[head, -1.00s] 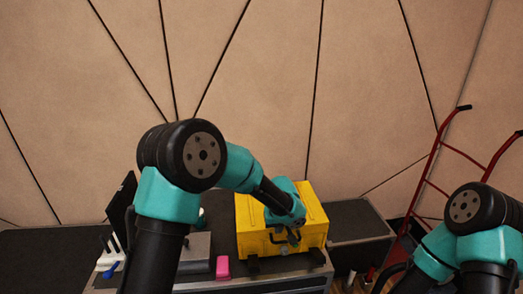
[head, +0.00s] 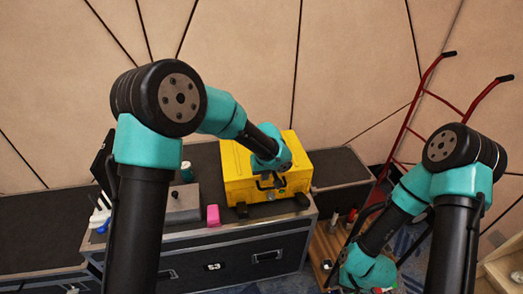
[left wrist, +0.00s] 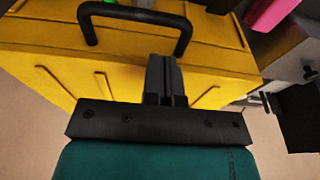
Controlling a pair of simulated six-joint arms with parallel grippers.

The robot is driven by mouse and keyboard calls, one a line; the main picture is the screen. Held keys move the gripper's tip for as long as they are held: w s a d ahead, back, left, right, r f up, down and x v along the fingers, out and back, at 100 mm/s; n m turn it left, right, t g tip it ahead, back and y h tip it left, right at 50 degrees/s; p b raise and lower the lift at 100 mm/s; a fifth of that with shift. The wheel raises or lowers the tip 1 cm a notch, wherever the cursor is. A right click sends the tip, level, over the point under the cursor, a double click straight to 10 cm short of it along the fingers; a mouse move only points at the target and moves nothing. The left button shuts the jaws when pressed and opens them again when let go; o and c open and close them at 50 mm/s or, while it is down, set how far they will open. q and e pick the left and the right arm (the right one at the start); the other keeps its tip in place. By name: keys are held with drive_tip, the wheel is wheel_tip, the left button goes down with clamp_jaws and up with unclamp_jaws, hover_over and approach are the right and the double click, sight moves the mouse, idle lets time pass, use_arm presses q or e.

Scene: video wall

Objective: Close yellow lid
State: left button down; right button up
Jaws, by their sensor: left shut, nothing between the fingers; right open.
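The yellow box (head: 240,170) sits on a dark case, and its lid (head: 237,150) looks down, flat on top. In the left wrist view the yellow lid (left wrist: 60,68) fills much of the picture, with a black handle (left wrist: 135,14) on the box beyond the fingers. My left gripper (head: 270,182) is at the box's front near the handle. In the left wrist view its fingers (left wrist: 162,65) are together and empty, close to the yellow surface; I cannot tell whether they touch it. My right arm hangs at the lower right, its fingers out of view.
A pink block (head: 213,215) and a grey box (head: 182,205) stand left of the yellow box. A dark case top (head: 338,167) is clear to its right. A red hand truck (head: 410,125) leans by the wall. Small items stand on a wooden surface (head: 325,245) below.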

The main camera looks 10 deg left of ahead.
use_arm(q)
drive_tip(key=s+d+r, duration=0.2)
drive_tip(key=s+r, duration=0.4)
drive_tip(key=r, duration=0.4)
drive_tip(key=shift+s+r, duration=0.2)
drive_tip(key=shift+r, duration=0.05)
drive_tip(key=s+a+f+m+g+h, duration=0.1)
drive_tip(key=s+a+f, duration=0.15)
drive_tip(key=f, duration=0.45)
drive_tip(key=s+a+f+h, duration=0.1)
drive_tip(key=s+a+f, duration=0.15)
drive_tip(key=f, duration=0.45)
drive_tip(key=s+a+f+m+g+h, duration=0.1)
drive_tip(key=s+a+f+h, duration=0.1)
drive_tip(key=a+f, duration=0.3)
drive_tip(key=s+a+f, duration=0.4)
drive_tip(key=s+f, duration=0.2)
drive_tip(key=f, duration=0.1)
drive_tip(key=s+a+f+t, duration=0.1)
drive_tip(key=s+a+f, duration=0.3)
drive_tip(key=s+f, duration=0.3)
drive_tip(key=shift+a, duration=0.25)
